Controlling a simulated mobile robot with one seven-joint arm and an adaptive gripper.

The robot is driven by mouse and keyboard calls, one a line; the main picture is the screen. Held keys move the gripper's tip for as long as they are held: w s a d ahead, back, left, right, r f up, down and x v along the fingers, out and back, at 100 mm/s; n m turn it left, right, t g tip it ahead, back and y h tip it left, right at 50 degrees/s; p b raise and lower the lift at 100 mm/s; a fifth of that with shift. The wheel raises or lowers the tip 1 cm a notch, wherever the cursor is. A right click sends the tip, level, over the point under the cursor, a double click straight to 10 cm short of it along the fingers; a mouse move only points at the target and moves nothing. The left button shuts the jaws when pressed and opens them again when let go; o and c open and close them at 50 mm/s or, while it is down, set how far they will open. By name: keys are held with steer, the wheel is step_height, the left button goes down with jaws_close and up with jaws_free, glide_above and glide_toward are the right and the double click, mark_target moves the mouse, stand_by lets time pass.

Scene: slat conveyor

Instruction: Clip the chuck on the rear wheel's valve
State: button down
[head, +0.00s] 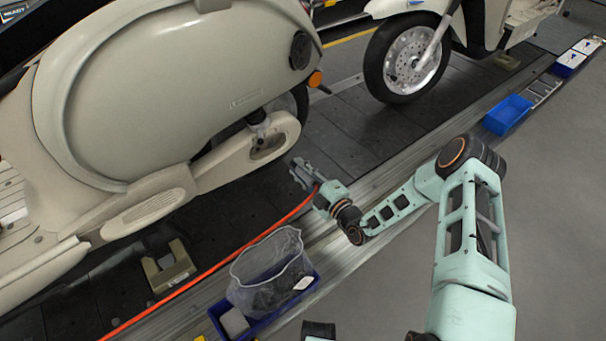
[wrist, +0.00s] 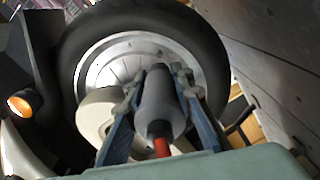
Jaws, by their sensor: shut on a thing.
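My gripper (head: 303,174) is beside the near scooter's rear end, low over the conveyor edge. In the wrist view its two fingers (wrist: 158,82) are shut on a grey cylindrical chuck (wrist: 158,103), with a red hose (wrist: 162,147) at its near end. The hose (head: 215,265) also runs down to the lower left in the head view. The rear wheel (wrist: 98,68), a pale rim in a black tyre, fills the wrist view behind the chuck. In the head view the scooter body mostly hides this wheel. I cannot make out the valve or whether the chuck touches it.
A round pale part (wrist: 95,113) stands in front of the rim. A blue bin (head: 223,307) with a clear bag (head: 272,268) stands near my arm. A beige block (head: 168,268) lies on the slats. Another scooter's front wheel (head: 403,60) and a blue tray (head: 507,116) are farther right.

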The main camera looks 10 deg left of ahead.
mark_target(307, 177)
steer(key=b+x, duration=0.2)
steer(key=x, duration=0.5)
steer(key=shift+b, duration=0.35)
steer(key=shift+b+x, duration=0.4)
steer(key=shift+x, duration=0.35)
stand_by(0.6)
steer(key=c, duration=1.6)
jaws_free()
steer(key=shift+s, duration=0.1)
steer(key=v, duration=1)
steer(key=shift+s+d, duration=0.2)
steer(key=shift+d, duration=0.2)
steer(key=shift+s+d, duration=0.3)
steer(key=shift+s, duration=0.15)
